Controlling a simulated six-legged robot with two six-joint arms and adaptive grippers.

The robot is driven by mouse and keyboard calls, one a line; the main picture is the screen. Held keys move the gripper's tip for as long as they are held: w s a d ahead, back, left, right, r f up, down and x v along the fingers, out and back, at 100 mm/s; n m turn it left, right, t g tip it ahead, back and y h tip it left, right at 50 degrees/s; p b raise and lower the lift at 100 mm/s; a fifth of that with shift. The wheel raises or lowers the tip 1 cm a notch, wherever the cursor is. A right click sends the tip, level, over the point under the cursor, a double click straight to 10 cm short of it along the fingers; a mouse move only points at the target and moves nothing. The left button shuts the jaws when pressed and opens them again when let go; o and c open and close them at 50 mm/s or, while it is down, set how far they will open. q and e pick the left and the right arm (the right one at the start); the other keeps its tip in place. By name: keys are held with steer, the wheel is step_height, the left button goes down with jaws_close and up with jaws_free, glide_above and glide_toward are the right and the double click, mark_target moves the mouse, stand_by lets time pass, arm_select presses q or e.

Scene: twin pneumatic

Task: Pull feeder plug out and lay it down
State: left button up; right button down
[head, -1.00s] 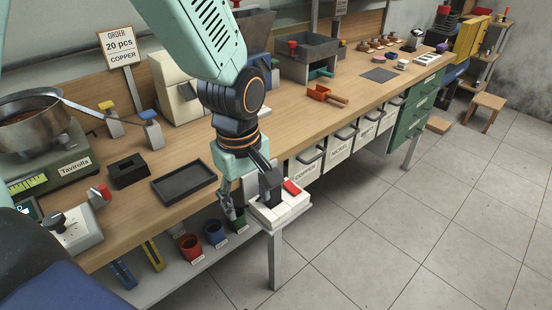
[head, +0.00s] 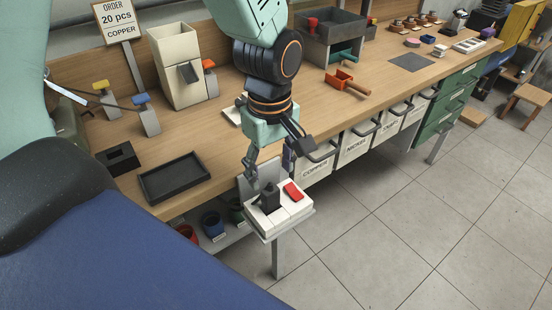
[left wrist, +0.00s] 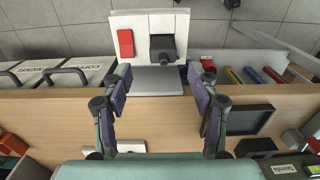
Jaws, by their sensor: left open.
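The feeder plug (head: 270,198) is a black upright block seated on a white socket strip (head: 284,222) on a bracket at the bench's front edge. A red switch (head: 293,191) sits beside it. My left gripper (head: 268,167) is open and empty, just behind and above the plug in the head view. In the left wrist view the plug (left wrist: 162,48) lies ahead of the gap between my left fingers (left wrist: 160,76), with the red switch (left wrist: 126,43) to its left. No contact between finger and plug shows. My right gripper is not in view.
A cream hopper (head: 176,66) stands behind. Labelled bins (head: 316,169) hang under the front edge. The floor (head: 400,235) in front is clear.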

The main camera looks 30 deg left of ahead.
mark_target(271, 193)
arm_select(q)
steer(key=shift+w+a+f, duration=0.1)
steer(key=shift+a+f, duration=0.05)
steer(key=shift+f, duration=0.15)
steer(key=f, duration=0.1)
steer(key=s+f+b, duration=0.1)
steer(key=d+f, duration=0.1)
steer(key=f, duration=0.1)
steer(key=shift+s+b, duration=0.2)
steer(key=shift+b, duration=0.2)
steer(key=f, duration=0.2)
steer(key=w+a+f, duration=0.1)
steer(key=shift+b, duration=0.3)
steer(key=shift+s+d, duration=0.1)
steer(key=shift+s+d+r, duration=0.15)
steer(key=shift+s+d, duration=0.05)
steer(key=shift+s, duration=0.05)
steer(key=shift+w+a+f, duration=0.2)
steer(key=shift+w, duration=0.1)
steer(key=c, duration=0.5)
steer(key=shift+s+d+r, duration=0.15)
steer(key=shift+s, duration=0.05)
steer(key=shift+c, duration=1.1)
jaws_close()
